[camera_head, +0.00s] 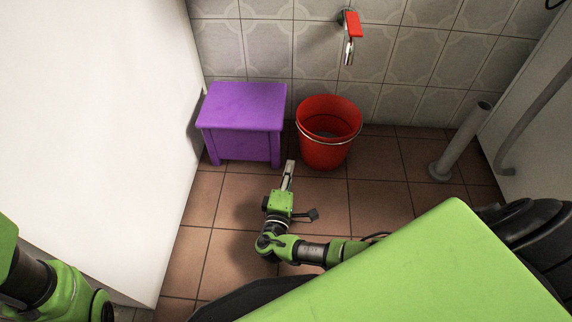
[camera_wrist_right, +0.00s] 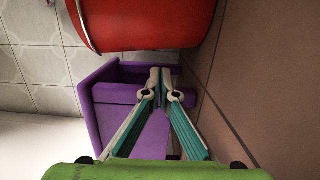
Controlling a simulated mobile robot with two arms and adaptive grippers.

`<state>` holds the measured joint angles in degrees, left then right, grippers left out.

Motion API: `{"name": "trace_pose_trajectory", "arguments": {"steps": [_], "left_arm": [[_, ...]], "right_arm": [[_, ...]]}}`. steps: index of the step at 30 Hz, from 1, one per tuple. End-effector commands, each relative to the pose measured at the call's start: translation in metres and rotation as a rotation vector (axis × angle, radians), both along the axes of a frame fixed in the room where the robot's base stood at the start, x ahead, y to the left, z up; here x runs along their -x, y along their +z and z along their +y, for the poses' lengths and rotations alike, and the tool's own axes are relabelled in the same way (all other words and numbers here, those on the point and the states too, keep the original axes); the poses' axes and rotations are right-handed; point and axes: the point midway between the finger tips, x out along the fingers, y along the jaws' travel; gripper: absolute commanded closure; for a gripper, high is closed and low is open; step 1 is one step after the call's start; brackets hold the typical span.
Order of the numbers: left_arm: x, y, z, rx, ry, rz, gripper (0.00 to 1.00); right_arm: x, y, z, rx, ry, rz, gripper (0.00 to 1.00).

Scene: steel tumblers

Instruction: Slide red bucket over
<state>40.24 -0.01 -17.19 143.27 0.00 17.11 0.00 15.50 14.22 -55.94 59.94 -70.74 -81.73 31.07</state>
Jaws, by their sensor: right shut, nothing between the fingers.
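The red bucket (camera_head: 325,148) stands upright on the tiled floor under a wall tap, its thin handle hanging across the front. My right gripper (camera_head: 290,164) is shut and empty, low near the floor, just in front of the bucket's left side and the right edge of the purple stool. In the right wrist view the bucket (camera_wrist_right: 150,22) fills the top, and my shut fingertips (camera_wrist_right: 160,74) are beside it with a gap in the picture; I cannot tell whether they touch. My left gripper is not in view; only part of my left arm shows at the lower left.
The purple stool (camera_head: 243,105) stands left of the bucket with a narrow gap between. The red-handled tap (camera_head: 350,36) is on the tiled wall behind. A grey pipe (camera_head: 460,143) rises from the floor at right. Floor between bucket and pipe is clear.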

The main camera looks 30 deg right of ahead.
Motion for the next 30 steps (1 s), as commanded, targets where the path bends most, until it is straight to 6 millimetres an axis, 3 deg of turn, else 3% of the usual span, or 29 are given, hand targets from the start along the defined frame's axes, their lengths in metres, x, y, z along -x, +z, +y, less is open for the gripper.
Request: {"name": "trace_pose_trajectory", "arguments": {"steps": [6,13,30], "left_arm": [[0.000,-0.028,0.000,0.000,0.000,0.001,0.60],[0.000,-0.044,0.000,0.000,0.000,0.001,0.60],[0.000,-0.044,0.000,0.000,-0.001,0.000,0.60]], "right_arm": [[-0.033,-0.004,-0.027,0.003,0.000,-0.003,1.00],[-0.059,-0.003,-0.047,0.002,0.001,0.000,1.00],[-0.063,0.000,-0.057,0.003,0.000,0.005,1.00]]}}
